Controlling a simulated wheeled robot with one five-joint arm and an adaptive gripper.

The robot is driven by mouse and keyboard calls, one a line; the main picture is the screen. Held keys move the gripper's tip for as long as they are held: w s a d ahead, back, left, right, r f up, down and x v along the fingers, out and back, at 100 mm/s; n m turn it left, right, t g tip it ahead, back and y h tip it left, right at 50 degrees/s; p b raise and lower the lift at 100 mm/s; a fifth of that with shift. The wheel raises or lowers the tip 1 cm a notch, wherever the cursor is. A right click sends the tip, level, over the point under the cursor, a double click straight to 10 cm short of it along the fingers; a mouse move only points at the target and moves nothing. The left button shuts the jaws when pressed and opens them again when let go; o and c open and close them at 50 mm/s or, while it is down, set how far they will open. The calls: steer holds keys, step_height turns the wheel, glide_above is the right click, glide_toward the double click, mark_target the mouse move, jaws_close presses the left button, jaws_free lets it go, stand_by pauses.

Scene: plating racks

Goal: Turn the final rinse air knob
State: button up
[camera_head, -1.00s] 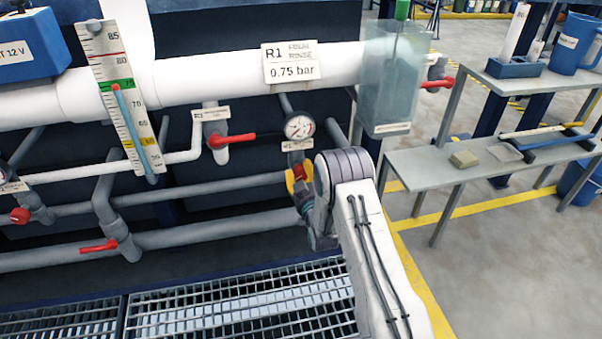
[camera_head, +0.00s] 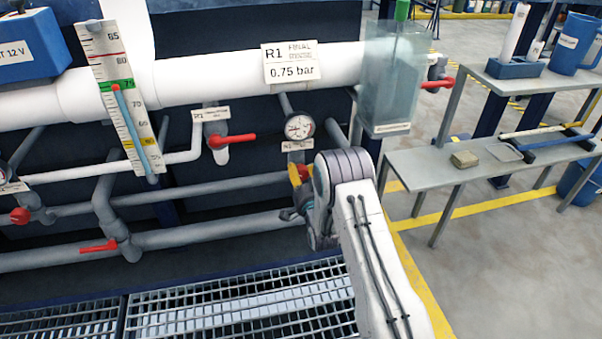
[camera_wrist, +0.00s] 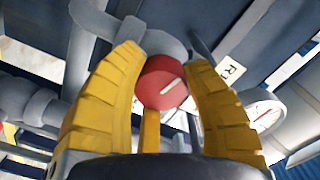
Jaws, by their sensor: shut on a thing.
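The red knob (camera_wrist: 160,80) with a white pointer line shows in the wrist view, between the yellow fingers of my gripper (camera_wrist: 163,88). Both fingers are closed against its sides. The white line lies tilted in that view, rising to the right. In the head view my gripper (camera_head: 299,174) is just below a round dial gauge (camera_head: 299,127), and my wrist hides most of the knob. The gauge also shows at the right of the wrist view (camera_wrist: 262,112). A sign (camera_head: 291,63) above reads R1 final rinse, 0.75 bar.
A red lever valve (camera_head: 230,138) is left of the gauge, and another red lever (camera_head: 98,246) is lower left. A clear container (camera_head: 392,85) hangs right of the gauge. Grey pipes run behind my gripper. A metal grating (camera_head: 230,305) lies below.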

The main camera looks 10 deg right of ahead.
steer(key=m, duration=0.5)
steer(key=shift+a, duration=0.15)
steer(key=shift+r+m, duration=0.1)
steer(key=shift+m, duration=2.2)
steer(key=shift+w, duration=0.1)
steer(key=o, duration=1.2)
steer(key=shift+s, duration=0.4)
steer(key=s, duration=1.1)
steer(key=shift+s, duration=0.15)
